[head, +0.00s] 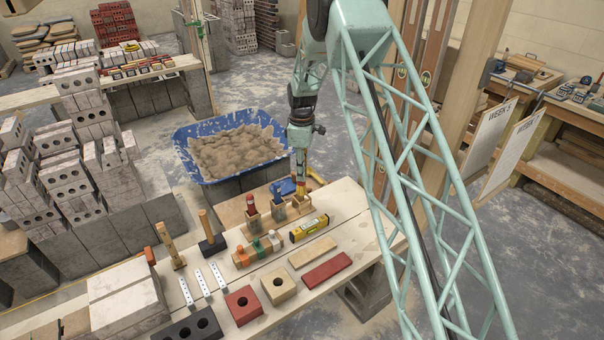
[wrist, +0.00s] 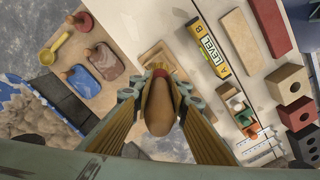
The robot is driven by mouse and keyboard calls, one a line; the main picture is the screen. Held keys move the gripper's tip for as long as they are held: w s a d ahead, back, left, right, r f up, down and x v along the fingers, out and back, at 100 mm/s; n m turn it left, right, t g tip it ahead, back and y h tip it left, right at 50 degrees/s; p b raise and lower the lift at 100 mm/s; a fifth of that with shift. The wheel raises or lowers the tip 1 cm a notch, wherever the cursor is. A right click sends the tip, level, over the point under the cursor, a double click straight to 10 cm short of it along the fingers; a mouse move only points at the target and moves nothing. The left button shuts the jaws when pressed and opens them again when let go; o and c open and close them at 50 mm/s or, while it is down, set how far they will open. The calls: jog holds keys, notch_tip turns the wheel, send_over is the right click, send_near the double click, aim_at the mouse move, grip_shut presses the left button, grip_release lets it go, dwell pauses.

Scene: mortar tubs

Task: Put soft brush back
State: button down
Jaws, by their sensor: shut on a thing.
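My gripper (head: 301,182) points down over the far side of the plank bench in the head view. In the wrist view my gripper (wrist: 158,108) is shut on the soft brush (wrist: 157,110), whose tan wooden handle fills the gap between the fingers. A reddish part shows at the handle's far end; the bristles are hidden. A pale wooden holder (wrist: 155,56) lies beyond the brush in the wrist view. In the head view small wooden holders (head: 252,223) stand in a row, one with a red-handled tool in it. I cannot tell whether the brush touches a holder.
A yellow level (head: 309,229) lies in front of the holders. Red and tan bricks (head: 327,270) lie nearer the bench's front. A blue mortar tub (head: 186,160) is behind. Floats (wrist: 103,61) lie beside the holder in the wrist view.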

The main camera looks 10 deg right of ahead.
aim_at(302, 188)
jog(key=shift+f, duration=0.15)
jog(key=shift+f+b, duration=1.5)
jog(key=shift+f, duration=2.3)
jog(key=shift+f, duration=0.5)
jog(key=c, duration=2.4)
grip_release()
jog(key=shift+r, duration=0.1)
jog(key=shift+r, duration=5.9)
